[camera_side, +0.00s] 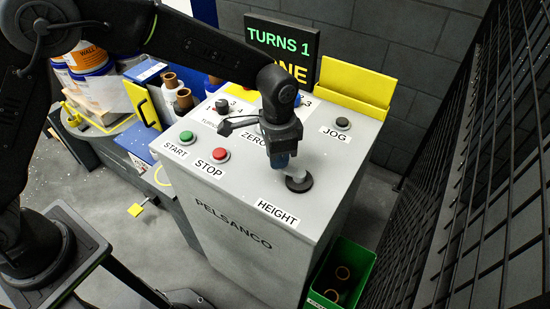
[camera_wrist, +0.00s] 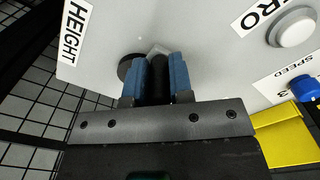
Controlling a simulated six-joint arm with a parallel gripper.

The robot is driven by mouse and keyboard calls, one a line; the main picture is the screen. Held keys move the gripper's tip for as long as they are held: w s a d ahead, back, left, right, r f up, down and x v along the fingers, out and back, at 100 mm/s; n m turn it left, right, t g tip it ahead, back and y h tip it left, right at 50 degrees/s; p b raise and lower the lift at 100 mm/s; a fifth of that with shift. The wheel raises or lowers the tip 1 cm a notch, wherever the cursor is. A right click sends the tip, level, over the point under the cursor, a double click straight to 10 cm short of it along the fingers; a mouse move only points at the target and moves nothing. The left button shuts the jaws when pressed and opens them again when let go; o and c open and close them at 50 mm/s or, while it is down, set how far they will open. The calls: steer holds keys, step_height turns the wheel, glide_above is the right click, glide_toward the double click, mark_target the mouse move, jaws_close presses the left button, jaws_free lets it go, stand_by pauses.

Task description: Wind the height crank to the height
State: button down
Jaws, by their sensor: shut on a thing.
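The height crank (camera_side: 299,183) sits on top of the grey control cabinet, behind the HEIGHT label (camera_side: 277,213). It has a dark round base and a grey arm. My gripper (camera_side: 282,160) points down at the crank, and its blue fingers are shut on the crank's handle. In the wrist view, the fingers (camera_wrist: 160,75) stand either side of the dark handle (camera_wrist: 159,66), and part of the crank's round base (camera_wrist: 125,66) shows to the left. The display (camera_side: 282,45) reads TURNS 1, with a yellow line below partly hidden by my arm.
The cabinet top also carries a green START button (camera_side: 186,137), a red STOP button (camera_side: 220,154) and a JOG button (camera_side: 343,123). A yellow holder (camera_side: 355,92) stands at the back. A green bin (camera_side: 343,275) is at lower right, near a mesh fence (camera_side: 475,170).

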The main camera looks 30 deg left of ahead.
steer(key=w+m, duration=0.1)
steer(key=m, duration=0.1)
steer(key=w+m, duration=0.1)
steer(key=m, duration=0.1)
steer(key=shift+w+m, duration=0.25)
steer(key=shift+m, duration=0.05)
steer(key=shift+w+d+r+m, duration=0.1)
steer(key=shift+w+d+m, duration=0.25)
steer(key=shift+m, duration=0.55)
steer(key=shift+w+d+m, duration=0.2)
steer(key=shift+w+m, duration=0.2)
steer(key=shift+m, duration=0.5)
steer(key=c, duration=1)
jaws_free()
steer(key=shift+d, duration=0.1)
step_height(320, 180, up, 14)
steer(key=shift+f, duration=0.1)
